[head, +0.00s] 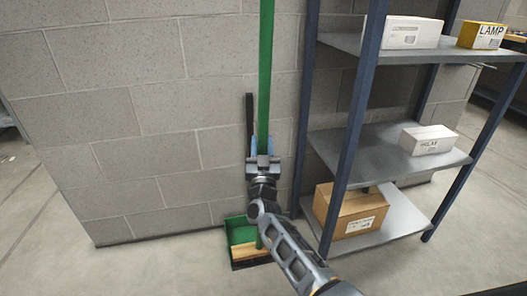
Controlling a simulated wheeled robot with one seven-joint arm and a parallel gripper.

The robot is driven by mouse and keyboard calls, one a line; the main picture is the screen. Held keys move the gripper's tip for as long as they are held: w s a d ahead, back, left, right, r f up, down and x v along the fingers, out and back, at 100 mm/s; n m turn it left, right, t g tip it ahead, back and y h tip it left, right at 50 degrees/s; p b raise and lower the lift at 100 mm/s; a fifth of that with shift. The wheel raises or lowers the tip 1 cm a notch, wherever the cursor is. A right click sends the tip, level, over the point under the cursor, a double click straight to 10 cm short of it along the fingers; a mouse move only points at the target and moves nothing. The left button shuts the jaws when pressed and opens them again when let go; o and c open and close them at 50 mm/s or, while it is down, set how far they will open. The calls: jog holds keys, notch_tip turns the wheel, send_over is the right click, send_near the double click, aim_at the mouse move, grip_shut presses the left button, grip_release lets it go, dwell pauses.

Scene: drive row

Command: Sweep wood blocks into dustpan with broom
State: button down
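The broom's long green handle (265,75) stands upright in front of the block wall in the head view. A thin black upright handle (249,120) rises beside the broom handle. My gripper (264,158) is at the broom handle and overlaps it; its fingers are mostly hidden, so its grip cannot be told.
A metal shelf unit (390,157) with blue posts stands close on the right. It holds a cardboard box (351,213), white boxes (428,139) and a yellow lamp box (481,36). Bare concrete floor (150,268) lies free on the left.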

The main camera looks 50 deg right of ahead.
aim_at(264, 131)
jog(key=shift+w+d+r+b, duration=0.1)
jog(key=shift+w+d+b, duration=0.55)
jog(key=shift+w, duration=0.3)
jog(key=shift+w+d+r+b, duration=0.1)
jog(key=shift+w+d+b, duration=0.55)
jog(key=shift+w, duration=0.25)
jog(key=shift+r, duration=0.15)
jog(key=s+a+r+p, duration=0.1)
jog(key=s+r+p, duration=0.1)
jog(key=p, duration=0.2)
jog(key=s+a+r+p, duration=0.1)
jog(key=s+r+p, duration=0.1)
jog(key=p, duration=0.2)
jog(key=s+a+r+p, duration=0.1)
jog(key=a+r+p, duration=0.1)
jog(key=p, duration=0.1)
jog(key=shift+s+r+p, duration=0.4)
jog(key=s+a+r+p, duration=0.2)
jog(key=s+a+p, duration=0.6)
jog(key=s, duration=0.3)
jog(key=shift+s+p, duration=0.25)
jog(key=shift+p, duration=0.55)
jog(key=shift+f, duration=0.1)
